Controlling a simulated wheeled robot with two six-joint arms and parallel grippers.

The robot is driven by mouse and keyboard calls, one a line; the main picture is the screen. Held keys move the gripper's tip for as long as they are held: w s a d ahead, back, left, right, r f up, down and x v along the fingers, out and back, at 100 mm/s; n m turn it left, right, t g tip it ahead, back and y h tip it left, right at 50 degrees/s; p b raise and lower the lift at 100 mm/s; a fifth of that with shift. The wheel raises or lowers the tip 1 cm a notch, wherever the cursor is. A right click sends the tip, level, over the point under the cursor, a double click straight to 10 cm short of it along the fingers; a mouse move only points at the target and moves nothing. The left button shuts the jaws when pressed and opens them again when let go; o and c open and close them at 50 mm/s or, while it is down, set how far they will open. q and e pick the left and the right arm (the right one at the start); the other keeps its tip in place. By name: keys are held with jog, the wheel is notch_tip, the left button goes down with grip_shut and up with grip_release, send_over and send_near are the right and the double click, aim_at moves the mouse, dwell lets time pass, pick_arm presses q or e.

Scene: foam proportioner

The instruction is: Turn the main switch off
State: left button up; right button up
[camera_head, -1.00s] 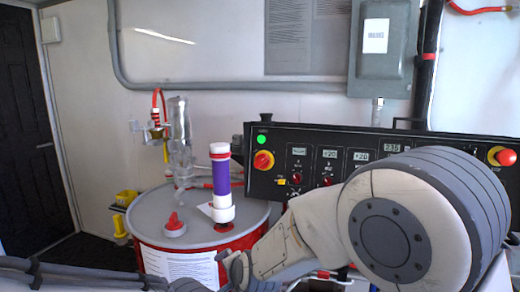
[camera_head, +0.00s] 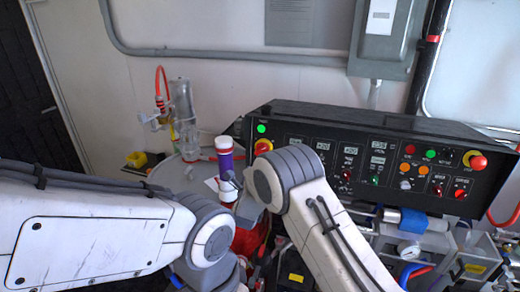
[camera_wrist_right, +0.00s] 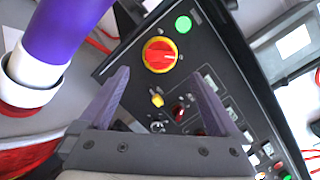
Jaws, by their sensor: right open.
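The main switch is a red rotary knob on a yellow round plate at the left end of the black control panel. In the head view the switch (camera_head: 263,147) shows just above my right arm's joint. In the right wrist view the switch (camera_wrist_right: 159,55) lies ahead of my right gripper (camera_wrist_right: 158,76), between and beyond its two spread fingers. The gripper is open and empty, apart from the switch. My left arm shows in the head view, but its gripper is out of sight. A green light (camera_wrist_right: 183,24) glows beside the switch.
A purple and white cylinder (camera_wrist_right: 60,40) stands close on the left of my right gripper; it also shows in the head view (camera_head: 225,165) on the drum. A red stop button on yellow (camera_head: 477,161) is at the panel's right end. Hoses and a gauge lie below.

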aim_at(261, 152)
jog(key=w, duration=0.2)
jog(key=w+p, duration=0.2)
jog(key=w, duration=0.1)
jog(key=shift+w+d+r, duration=0.15)
jog(key=shift+w+d, duration=0.15)
jog(key=shift+d, duration=0.1)
jog(key=shift+w+d+p, duration=0.1)
jog(key=shift+w+p, duration=0.45)
jog(key=shift+w, duration=0.45)
jog(key=c, duration=1.4)
jog(key=shift+o, duration=0.2)
